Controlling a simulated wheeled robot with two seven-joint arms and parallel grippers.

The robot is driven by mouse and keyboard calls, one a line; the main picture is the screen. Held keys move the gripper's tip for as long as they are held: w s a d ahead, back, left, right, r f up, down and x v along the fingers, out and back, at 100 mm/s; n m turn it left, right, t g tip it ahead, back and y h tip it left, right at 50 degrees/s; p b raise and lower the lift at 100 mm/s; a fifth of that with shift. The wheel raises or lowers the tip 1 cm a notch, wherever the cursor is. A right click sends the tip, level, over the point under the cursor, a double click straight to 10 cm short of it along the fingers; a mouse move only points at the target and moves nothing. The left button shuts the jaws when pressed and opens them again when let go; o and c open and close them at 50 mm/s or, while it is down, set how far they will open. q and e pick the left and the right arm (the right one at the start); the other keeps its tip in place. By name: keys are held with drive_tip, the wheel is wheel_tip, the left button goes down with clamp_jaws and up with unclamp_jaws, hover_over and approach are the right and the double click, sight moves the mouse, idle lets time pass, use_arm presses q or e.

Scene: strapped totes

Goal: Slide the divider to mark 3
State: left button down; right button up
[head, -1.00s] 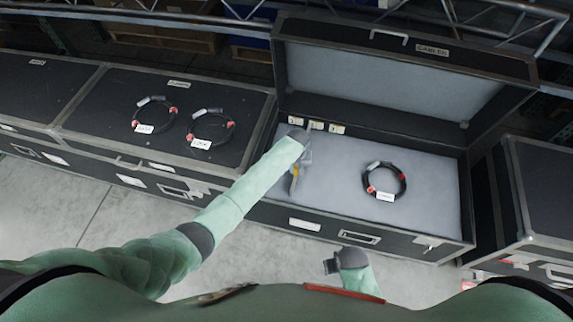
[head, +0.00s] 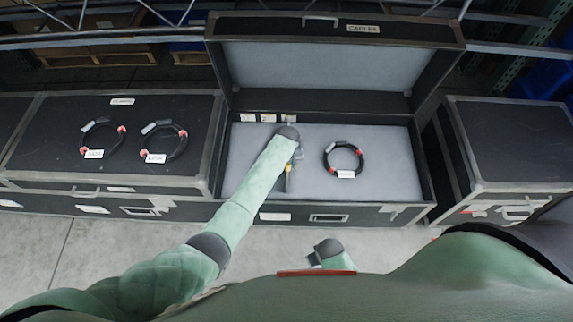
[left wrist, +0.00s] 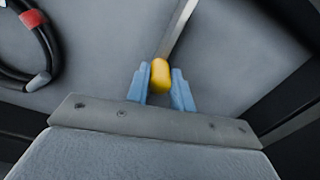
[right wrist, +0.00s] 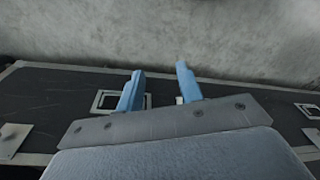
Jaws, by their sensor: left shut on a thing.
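The divider (left wrist: 178,32) is a thin pale strip with a yellow knob (left wrist: 160,73). My left gripper (left wrist: 161,88) is shut on this knob, one blue finger on each side. In the head view the knob (head: 288,168) shows below my left wrist, inside the open case (head: 428,190); my arm hides much of the divider. Several small white mark labels (head: 268,118) sit along the back inner edge; their numbers are too small to read. The divider stands near the rightmost label (head: 289,119). My right gripper (right wrist: 160,85) is open and empty, in front of the case.
A black cable coil (head: 343,158) with red bands lies on the grey case floor, right of the divider, with a gap between. Two more coils (head: 103,138) (head: 163,143) lie on the closed case at left. Another closed case (head: 515,140) stands at right.

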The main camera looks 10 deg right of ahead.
use_arm(q)
drive_tip(key=c, duration=1.2)
unclamp_jaws()
drive_tip(key=shift+d, duration=0.3)
drive_tip(key=shift+r, duration=0.1)
